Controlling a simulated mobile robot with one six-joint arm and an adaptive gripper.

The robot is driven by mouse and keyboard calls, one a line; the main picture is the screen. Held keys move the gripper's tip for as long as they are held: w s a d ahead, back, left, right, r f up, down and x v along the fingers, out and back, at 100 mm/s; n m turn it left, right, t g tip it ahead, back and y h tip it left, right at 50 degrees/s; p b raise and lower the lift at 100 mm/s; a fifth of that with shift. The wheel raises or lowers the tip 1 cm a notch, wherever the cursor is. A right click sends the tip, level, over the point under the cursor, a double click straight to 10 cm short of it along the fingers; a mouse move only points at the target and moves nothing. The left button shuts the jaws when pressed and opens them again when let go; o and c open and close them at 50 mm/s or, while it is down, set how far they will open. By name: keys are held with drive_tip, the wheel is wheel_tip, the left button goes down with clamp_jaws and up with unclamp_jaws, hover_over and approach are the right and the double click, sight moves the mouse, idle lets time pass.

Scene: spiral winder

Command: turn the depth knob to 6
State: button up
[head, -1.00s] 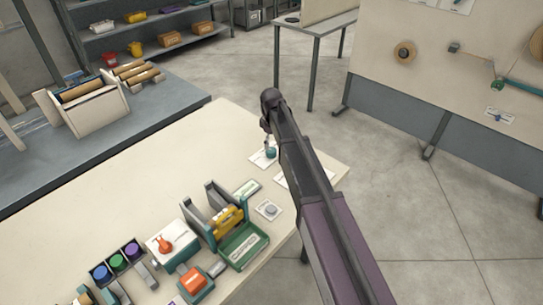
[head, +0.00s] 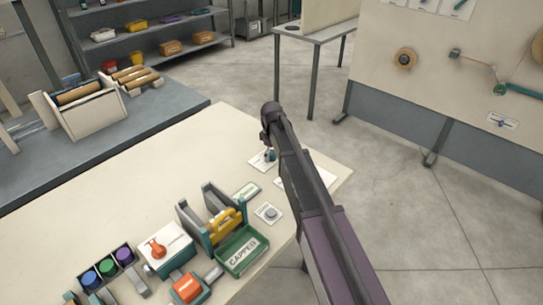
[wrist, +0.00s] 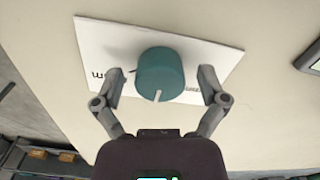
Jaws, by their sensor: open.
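A teal round knob (wrist: 160,75) with a white pointer line stands on a white card (wrist: 215,58) in the wrist view. The line points toward the bottom of the picture. My gripper (wrist: 160,77) is open, with one finger on each side of the knob and a gap visible on both sides. Lettering on the card is partly hidden, and I cannot read the scale or the knob's setting. In the head view the knob (head: 270,155) shows small beside my arm, near the table's far edge; my fingers are not clear there.
The cream table (head: 110,205) also holds an orange-handled box (head: 166,250), a green tray labelled CAPPED (head: 242,252), a card with a grey button (head: 269,213) and a block with blue, green and purple knobs (head: 107,267). The table's left part is clear.

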drive_tip(key=c, duration=1.1)
drive_tip(key=shift+c, duration=0.2)
drive_tip(key=shift+m, duration=0.3)
drive_tip(key=m, duration=0.5)
drive_tip(key=shift+s+m, duration=0.15)
drive_tip(key=shift+m, duration=0.15)
drive_tip(key=m, duration=0.5)
drive_tip(key=shift+m, duration=0.4)
